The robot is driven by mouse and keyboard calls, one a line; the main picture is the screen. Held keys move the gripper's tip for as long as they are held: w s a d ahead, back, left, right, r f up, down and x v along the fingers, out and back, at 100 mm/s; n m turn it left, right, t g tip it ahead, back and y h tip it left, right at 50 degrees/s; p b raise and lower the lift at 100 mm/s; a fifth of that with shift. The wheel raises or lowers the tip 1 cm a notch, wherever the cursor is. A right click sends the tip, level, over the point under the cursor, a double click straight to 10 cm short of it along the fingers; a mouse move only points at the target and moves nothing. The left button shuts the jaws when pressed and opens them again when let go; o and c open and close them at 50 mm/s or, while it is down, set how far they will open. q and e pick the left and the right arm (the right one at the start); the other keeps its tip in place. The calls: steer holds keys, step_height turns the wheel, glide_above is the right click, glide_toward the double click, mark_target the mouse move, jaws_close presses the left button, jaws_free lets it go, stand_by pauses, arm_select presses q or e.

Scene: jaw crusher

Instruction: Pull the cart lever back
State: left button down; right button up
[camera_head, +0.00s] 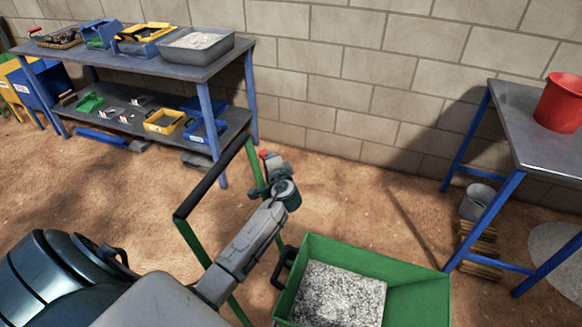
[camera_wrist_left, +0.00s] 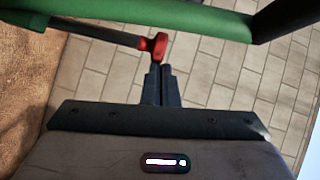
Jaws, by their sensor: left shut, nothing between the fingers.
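The cart has a green bin (camera_head: 418,292) with grey gravel (camera_head: 338,297) in it and a green frame with a black crossbar (camera_head: 212,178). The lever's red knob (camera_head: 263,154) shows just beyond the frame, next to my left gripper (camera_head: 271,163). In the left wrist view, the lever is a dark rod (camera_wrist_left: 104,33) ending in the red knob (camera_wrist_left: 153,47), below a green frame bar (camera_wrist_left: 150,14). My left gripper's fingers (camera_wrist_left: 160,72) are shut and empty. Their tips are at the knob; I cannot tell whether they touch it. My right gripper is out of view.
A workbench (camera_head: 160,68) with trays stands along the brick wall at the back left. A grey table (camera_head: 535,140) with a red bucket (camera_head: 560,102) stands at right, with a metal bucket (camera_head: 477,202) near its leg. Sandy floor between them is mostly clear.

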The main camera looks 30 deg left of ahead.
arm_select(q)
steer(key=shift+s+a+r, duration=0.1)
steer(key=shift+s+a, duration=0.1)
steer(key=shift+a, duration=0.65)
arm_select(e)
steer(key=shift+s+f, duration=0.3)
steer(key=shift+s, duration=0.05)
arm_select(q)
steer(key=shift+d, duration=0.1)
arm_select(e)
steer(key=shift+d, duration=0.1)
